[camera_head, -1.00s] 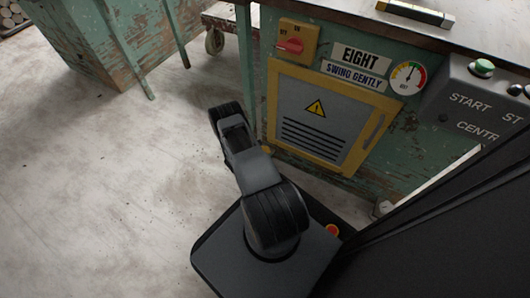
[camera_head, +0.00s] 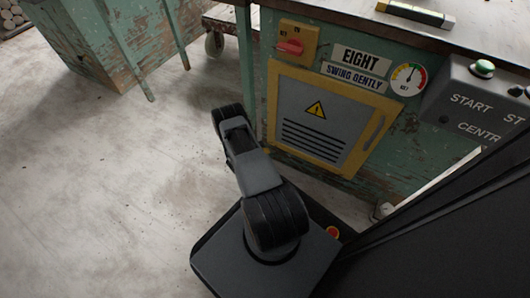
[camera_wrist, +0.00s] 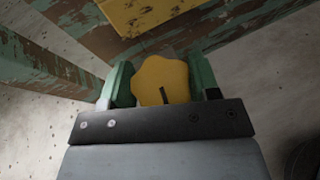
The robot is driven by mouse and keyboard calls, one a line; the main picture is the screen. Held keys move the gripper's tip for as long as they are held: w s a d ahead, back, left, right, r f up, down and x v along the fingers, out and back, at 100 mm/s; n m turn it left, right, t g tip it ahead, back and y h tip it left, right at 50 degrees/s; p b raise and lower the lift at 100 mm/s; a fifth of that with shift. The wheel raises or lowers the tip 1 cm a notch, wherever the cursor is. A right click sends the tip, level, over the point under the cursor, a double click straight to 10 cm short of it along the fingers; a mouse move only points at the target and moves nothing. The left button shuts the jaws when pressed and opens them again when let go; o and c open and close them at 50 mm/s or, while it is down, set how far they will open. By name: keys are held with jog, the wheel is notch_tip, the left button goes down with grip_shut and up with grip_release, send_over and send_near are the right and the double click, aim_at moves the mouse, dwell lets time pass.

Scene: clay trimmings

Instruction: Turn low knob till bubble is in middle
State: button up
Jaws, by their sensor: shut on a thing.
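A yellow lobed knob (camera_wrist: 158,84) with a black line on its face sits between the two green fingers of my gripper (camera_wrist: 161,76) in the wrist view. The fingers are shut on the knob from both sides. The black line runs close to upright in the picture, slightly tilted. A yellow and black bar that looks like a spirit level (camera_head: 416,12) lies on the bench top in the head view. Its bubble is too small to make out. My gripper and the knob are hidden in the head view.
The green bench (camera_head: 400,173) has a yellow-framed grey panel (camera_head: 318,118), a red switch (camera_head: 290,47) and a dial gauge (camera_head: 408,78) on its front. A START control box (camera_head: 472,100) is at the right. Bare concrete floor (camera_head: 110,200) lies at the left.

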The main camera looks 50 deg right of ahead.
jog(key=shift+r+n+t+p, duration=0.1)
jog(key=shift+n+t+p, duration=0.35)
jog(key=shift+n+t, duration=0.25)
jog(key=shift+w+n+t+p, duration=0.1)
jog(key=shift+n+t+p, duration=0.35)
jog(key=shift+n+t, duration=1.35)
jog(key=o, duration=0.9)
jog(key=shift+m, duration=0.3)
jog(key=shift+p+v, duration=2.7)
jog(key=shift+v, duration=4.15)
